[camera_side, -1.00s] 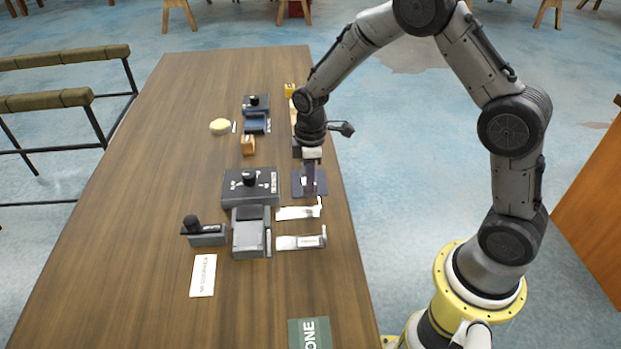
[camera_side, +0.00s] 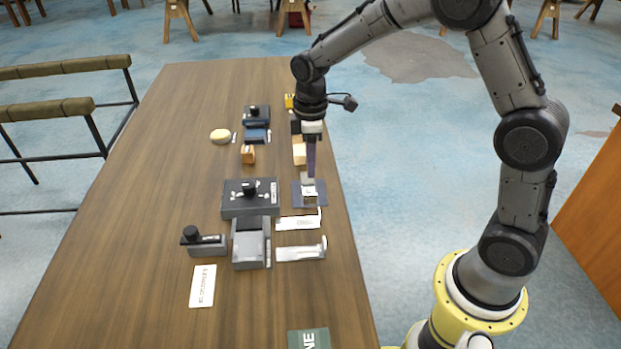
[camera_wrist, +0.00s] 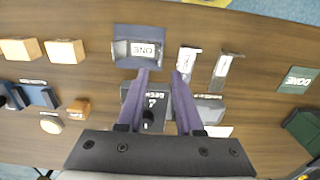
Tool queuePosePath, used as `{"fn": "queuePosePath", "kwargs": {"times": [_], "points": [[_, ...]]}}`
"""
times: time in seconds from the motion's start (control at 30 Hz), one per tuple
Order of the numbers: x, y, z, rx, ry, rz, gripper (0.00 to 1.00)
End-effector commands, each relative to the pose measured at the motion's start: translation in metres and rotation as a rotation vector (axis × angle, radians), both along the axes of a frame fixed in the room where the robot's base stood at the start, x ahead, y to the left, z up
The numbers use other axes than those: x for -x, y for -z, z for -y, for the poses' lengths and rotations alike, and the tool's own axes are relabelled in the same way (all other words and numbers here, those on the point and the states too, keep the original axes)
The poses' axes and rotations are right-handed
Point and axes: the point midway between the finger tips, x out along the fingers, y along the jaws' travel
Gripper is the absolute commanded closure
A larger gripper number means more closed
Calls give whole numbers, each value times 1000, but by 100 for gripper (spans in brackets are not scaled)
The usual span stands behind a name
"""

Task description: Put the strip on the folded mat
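A dark blue mat (camera_side: 322,196) lies flat near the table's right edge; it also shows at the top of the wrist view (camera_wrist: 128,31). A short grey-white strip (camera_side: 308,192) with a pale label lies on it, and the strip shows in the wrist view (camera_wrist: 122,50). My gripper (camera_side: 309,178) hangs just above the strip in the side view. In the wrist view its two purple fingers (camera_wrist: 163,72) stand apart with nothing between them. Two other pale labelled strips, the upper (camera_side: 298,223) and the lower (camera_side: 300,253), lie on the table nearer the base.
Left of the mat stand a dark box with a black knob (camera_side: 236,203), a grey open tray (camera_side: 249,246) and a grey block with a knob (camera_side: 205,244). Wooden blocks (camera_side: 299,155) lie beyond the mat. A green card (camera_side: 309,338) lies at the front. The table's left side is clear.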

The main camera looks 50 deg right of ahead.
Motion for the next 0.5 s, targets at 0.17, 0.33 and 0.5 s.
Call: {"fn": "queuePosePath", "kwargs": {"times": [0.17,0.33,0.5], "points": [[-1,-25,0,0,0,3,65],[0,-34,0,0,0,1,65],[5,-43,0,0,17,13,65]]}}
